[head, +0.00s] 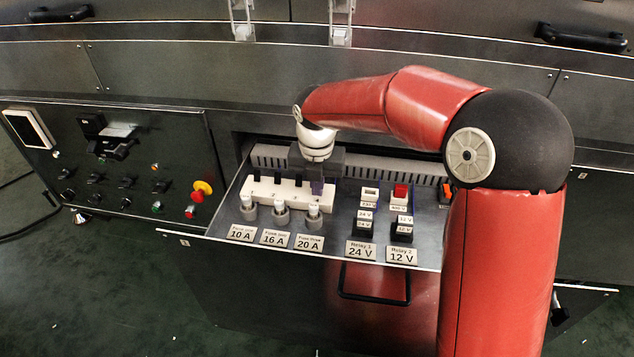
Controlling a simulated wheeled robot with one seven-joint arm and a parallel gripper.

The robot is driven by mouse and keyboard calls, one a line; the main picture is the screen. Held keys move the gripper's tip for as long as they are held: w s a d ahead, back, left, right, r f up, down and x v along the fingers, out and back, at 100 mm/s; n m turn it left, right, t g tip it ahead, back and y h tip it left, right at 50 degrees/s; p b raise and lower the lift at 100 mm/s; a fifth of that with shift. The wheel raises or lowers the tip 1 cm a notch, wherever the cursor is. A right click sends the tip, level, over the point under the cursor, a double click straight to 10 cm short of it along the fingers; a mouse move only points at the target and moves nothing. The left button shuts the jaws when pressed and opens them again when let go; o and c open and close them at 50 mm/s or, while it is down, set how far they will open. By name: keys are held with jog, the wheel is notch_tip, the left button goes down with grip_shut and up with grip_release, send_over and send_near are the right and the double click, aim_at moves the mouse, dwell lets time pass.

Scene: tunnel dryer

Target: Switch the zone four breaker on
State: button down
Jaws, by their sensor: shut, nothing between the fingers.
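A white breaker strip (270,190) runs across the left part of the pulled-out drawer, with small dark levers along it and small marks too fine to read. The rightmost position, where zone four seems to be, is largely covered by my gripper (317,187). My gripper reaches down from the white wrist, its fingers shut and empty at the right end of the strip. I cannot tell whether the fingertips touch a lever, or which way the rightmost lever stands.
Fuse holders (281,215) marked 10 A, 16 A and 20 A stand just in front of the strip. Relays (364,228) marked 24 V and 12 V sit to the right. A control panel (125,160) with a red emergency button (197,196) is at left.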

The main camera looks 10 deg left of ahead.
jog(key=shift+r, duration=0.1)
jog(key=shift+r+p, duration=0.75)
jog(key=shift+p, duration=0.25)
notch_tip(320, 180, up, 8)
jog(key=p, duration=0.1)
jog(key=shift+s+f+p, duration=0.15)
jog(key=shift+s+p, duration=0.15)
